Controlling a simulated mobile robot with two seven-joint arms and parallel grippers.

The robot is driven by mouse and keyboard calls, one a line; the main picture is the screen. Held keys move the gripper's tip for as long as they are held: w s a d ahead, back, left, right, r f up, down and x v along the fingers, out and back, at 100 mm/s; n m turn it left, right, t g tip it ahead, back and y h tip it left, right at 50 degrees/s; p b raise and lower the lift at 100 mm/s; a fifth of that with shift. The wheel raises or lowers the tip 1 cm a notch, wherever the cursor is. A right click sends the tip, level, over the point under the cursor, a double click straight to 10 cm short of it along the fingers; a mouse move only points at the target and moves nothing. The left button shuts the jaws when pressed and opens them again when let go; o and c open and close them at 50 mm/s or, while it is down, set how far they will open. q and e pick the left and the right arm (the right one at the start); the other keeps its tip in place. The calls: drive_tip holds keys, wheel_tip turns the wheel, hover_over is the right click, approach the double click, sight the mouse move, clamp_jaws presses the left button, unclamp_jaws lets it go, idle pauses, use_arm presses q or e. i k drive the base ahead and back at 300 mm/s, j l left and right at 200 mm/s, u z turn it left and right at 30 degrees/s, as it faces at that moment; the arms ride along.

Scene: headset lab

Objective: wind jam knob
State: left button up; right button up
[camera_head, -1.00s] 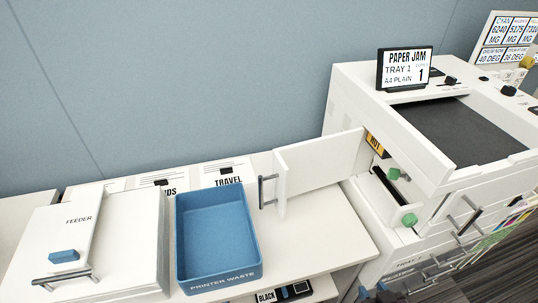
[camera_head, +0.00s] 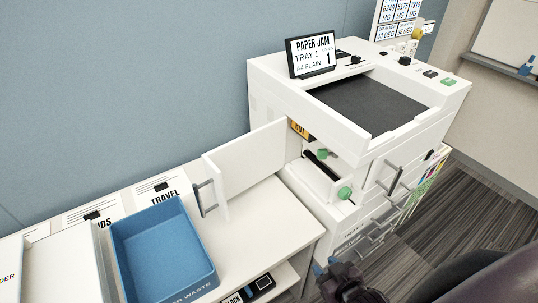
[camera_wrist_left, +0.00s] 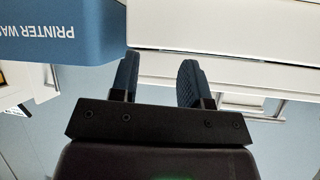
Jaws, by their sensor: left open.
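Two green knobs show inside the open side of the white printer (camera_head: 270,85) in the head view. The lower green knob (camera_head: 345,193) is nearer the front and the upper green knob (camera_head: 322,154) sits deeper, by a dark slot. The printer's white door (camera_head: 262,160) is swung out to the left. My right gripper (camera_head: 325,266) is below and apart from the knobs, in front of the printer; its finger gap is unclear. My left gripper (camera_wrist_left: 157,75) is open and empty in the left wrist view, near the blue bin.
The screen (camera_head: 312,54) reads PAPER JAM, TRAY 1. A blue printer waste bin (camera_head: 165,258) stands on the white counter (camera_head: 285,225), left of the door. The door's handle (camera_head: 206,197) juts out to the left. Drawer handles stick out of the printer's front.

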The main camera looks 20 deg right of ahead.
sight(345, 193)
drive_tip(key=k+l, duration=0.15)
drive_tip(key=l, duration=0.25)
drive_tip(key=k+l+u, duration=0.15)
drive_tip(key=l, duration=0.3)
drive_tip(key=k+l, duration=0.25)
drive_tip(key=k+l+u, duration=0.15)
drive_tip(key=l, duration=0.35)
drive_tip(key=l+u, duration=0.15)
drive_tip(key=l, duration=0.35)
drive_tip(key=l+u, duration=0.1)
drive_tip(key=l, duration=0.35)
drive_tip(key=k+l+u, duration=0.1)
drive_tip(key=l, duration=0.3)
drive_tip(key=k+l+u, duration=0.1)
drive_tip(key=l, duration=0.35)
drive_tip(key=k+l+u, duration=0.1)
drive_tip(key=l, duration=0.35)
drive_tip(key=k+l+u, duration=0.15)
drive_tip(key=l, duration=0.25)
drive_tip(key=k+l+u, duration=0.1)
drive_tip(key=l, duration=0.7)
drive_tip(key=k+l+u, duration=0.1)
drive_tip(key=l, duration=0.3)
drive_tip(key=k+l, duration=0.1)
drive_tip(key=l, duration=0.3)
drive_tip(key=k+l+u, duration=0.1)
drive_tip(key=l, duration=0.3)
